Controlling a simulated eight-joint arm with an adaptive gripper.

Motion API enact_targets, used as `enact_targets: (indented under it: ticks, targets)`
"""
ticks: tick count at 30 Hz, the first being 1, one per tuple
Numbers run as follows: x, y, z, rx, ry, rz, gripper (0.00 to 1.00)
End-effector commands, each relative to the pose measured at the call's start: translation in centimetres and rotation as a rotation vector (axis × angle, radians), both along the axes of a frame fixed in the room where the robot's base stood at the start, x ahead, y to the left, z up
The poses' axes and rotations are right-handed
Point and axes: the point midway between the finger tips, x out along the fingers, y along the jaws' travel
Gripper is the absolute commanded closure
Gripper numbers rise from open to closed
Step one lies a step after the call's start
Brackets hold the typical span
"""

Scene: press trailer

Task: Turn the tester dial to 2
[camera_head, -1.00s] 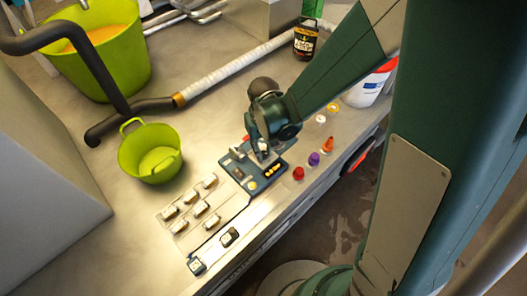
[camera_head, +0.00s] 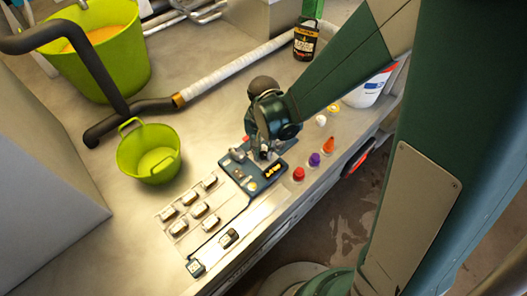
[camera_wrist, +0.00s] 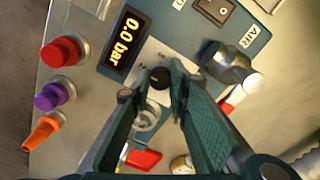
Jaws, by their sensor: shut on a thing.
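The tester is a dark blue panel (camera_head: 240,172) on the metal bench, also seen in the wrist view (camera_wrist: 187,28). Its amber display (camera_wrist: 126,42) reads "0.0 bar". The tester dial is a small black knob (camera_wrist: 159,77) on a pale plate. My gripper (camera_wrist: 160,84) points down at the panel, its two fingertips closed in on either side of the dial. My gripper (camera_head: 262,152) hides the dial in the head view. The scale marks around the dial are too small and covered to read.
A grey fitting with a pale end (camera_wrist: 232,67) stands close to one finger. Red (camera_wrist: 62,51), purple (camera_wrist: 49,97) and orange (camera_wrist: 44,132) knobs line the bench edge. A small green bucket (camera_head: 150,155) stands to the left. Several small switches (camera_head: 200,210) lie nearer the front.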

Motion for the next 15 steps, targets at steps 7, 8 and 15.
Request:
enact_targets:
  ticks: [7, 8, 15]
  targets:
    - [0.01, 0.10, 0.02, 0.002, -0.001, -0.004, 0.94]
    - [0.01, 0.10, 0.02, 0.002, -0.001, -0.004, 0.94]
    - [0.02, 0.08, 0.02, 0.001, 0.000, -0.003, 0.66]
